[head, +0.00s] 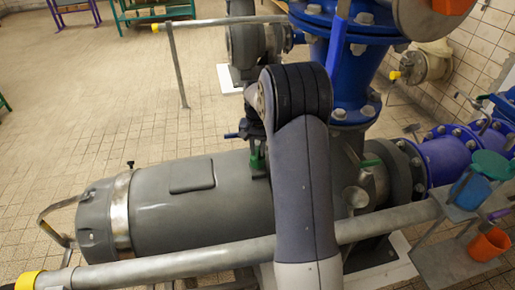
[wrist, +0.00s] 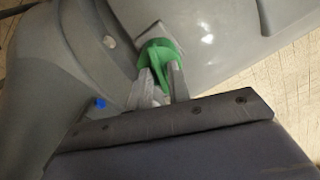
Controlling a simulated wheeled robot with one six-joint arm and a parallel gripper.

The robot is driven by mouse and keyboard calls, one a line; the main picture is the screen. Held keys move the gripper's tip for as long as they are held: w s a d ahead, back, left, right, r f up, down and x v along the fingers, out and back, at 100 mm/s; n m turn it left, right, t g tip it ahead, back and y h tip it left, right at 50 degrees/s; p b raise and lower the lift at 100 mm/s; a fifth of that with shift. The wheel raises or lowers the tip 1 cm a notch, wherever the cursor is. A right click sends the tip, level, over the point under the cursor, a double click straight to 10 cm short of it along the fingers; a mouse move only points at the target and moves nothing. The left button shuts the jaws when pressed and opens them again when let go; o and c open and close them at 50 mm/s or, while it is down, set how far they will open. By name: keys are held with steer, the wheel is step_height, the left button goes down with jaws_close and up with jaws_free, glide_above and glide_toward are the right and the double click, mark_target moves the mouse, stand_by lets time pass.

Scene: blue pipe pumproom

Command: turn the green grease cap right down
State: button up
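The green grease cap (wrist: 158,54) sits on the grey pump housing in the wrist view, with a narrow tab pointing towards my gripper. My gripper (wrist: 161,76) reaches it from below in that view. Its two pale fingers lie on either side of the tab and look shut on it. In the head view a green piece (head: 257,158), likely this cap, shows on top of the pump, just left of my arm. My arm hides much of the area around it, and the fingertips are hard to make out there.
The grey motor body (head: 200,200) lies to the left. A grey rail with a yellow end (head: 180,262) crosses in front. A blue vertical pipe (head: 350,75) stands close behind my arm. A second green part (head: 370,163) shows on the right. Open tiled floor (head: 100,110) is at the left.

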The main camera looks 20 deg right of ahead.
mark_target(258, 152)
steer(key=shift+o, duration=1.2)
step_height(258, 152, up, 11)
steer(key=p, duration=0.1)
steer(key=shift+f+p, duration=0.15)
steer(key=shift+p, duration=0.25)
step_height(258, 152, down, 11)
steer(key=shift+r+b, duration=0.1)
steer(key=shift+b, duration=0.9)
steer(key=shift+f+b, duration=0.2)
steer(key=shift+b, duration=0.1)
steer(key=shift+r+n+b, duration=0.1)
steer(key=shift+n+b, duration=0.35)
steer(key=shift+n, duration=0.35)
